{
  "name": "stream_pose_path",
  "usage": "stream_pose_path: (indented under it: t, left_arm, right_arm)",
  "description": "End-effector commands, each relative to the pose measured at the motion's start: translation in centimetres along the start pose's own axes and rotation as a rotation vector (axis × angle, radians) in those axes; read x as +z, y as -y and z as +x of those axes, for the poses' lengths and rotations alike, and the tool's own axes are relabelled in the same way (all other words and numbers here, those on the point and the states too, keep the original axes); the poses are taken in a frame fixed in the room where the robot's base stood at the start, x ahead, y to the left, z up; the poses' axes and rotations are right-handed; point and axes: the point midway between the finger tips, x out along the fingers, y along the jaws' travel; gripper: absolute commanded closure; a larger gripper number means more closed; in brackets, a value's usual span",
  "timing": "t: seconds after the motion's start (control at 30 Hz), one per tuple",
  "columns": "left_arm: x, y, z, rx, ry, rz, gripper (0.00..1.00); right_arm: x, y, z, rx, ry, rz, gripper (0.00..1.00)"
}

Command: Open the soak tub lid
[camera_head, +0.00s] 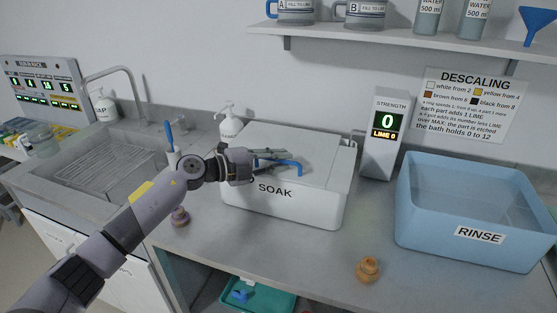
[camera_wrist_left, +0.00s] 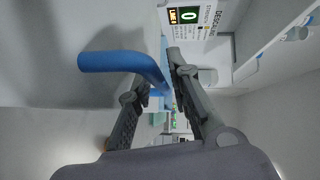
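The soak tub (camera_head: 285,205) is a white box marked SOAK on the counter. Its flat grey-white lid (camera_head: 318,145) lies closed on it. A blue bar handle (camera_head: 288,164) stands on the lid near the front, and it also shows large in the left wrist view (camera_wrist_left: 115,62). My left gripper (camera_head: 277,158) is low over the lid, right at the handle. Its fingers (camera_wrist_left: 160,75) are apart, with background showing between them. The handle's bent end overlaps one fingertip, and firm contact cannot be made out. My right gripper is out of view.
A strength display (camera_head: 387,130) reading 0 stands behind the tub at right. A blue rinse tub (camera_head: 470,205) is further right. A soap bottle (camera_head: 228,124) is behind the lid, and a sink (camera_head: 105,170) lies left. A small brown object (camera_head: 368,269) sits at the counter's front.

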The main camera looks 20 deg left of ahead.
Motion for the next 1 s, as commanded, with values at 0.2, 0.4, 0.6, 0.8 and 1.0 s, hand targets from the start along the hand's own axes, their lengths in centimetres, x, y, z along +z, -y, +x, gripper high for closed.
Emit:
stream_pose_path:
  t: [0.2,0.4,0.6,0.8,1.0]
  left_arm:
    - [-0.01,0.0,-0.04,0.0,0.0,0.0,0.92]
    - [-0.01,-0.02,-0.05,0.001,0.0,0.0,1.0]
    - [-0.01,-0.06,-0.06,0.001,-0.001,0.0,1.0]
    - [-0.01,-0.09,-0.06,0.002,-0.001,0.0,1.0]
    - [-0.01,-0.1,-0.06,0.003,-0.001,0.001,1.0]
  right_arm:
    - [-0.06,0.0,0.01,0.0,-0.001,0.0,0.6]
    - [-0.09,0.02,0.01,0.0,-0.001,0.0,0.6]
    - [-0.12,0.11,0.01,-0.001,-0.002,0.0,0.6]
    - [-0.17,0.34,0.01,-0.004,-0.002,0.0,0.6]
    - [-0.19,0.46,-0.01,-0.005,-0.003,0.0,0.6]
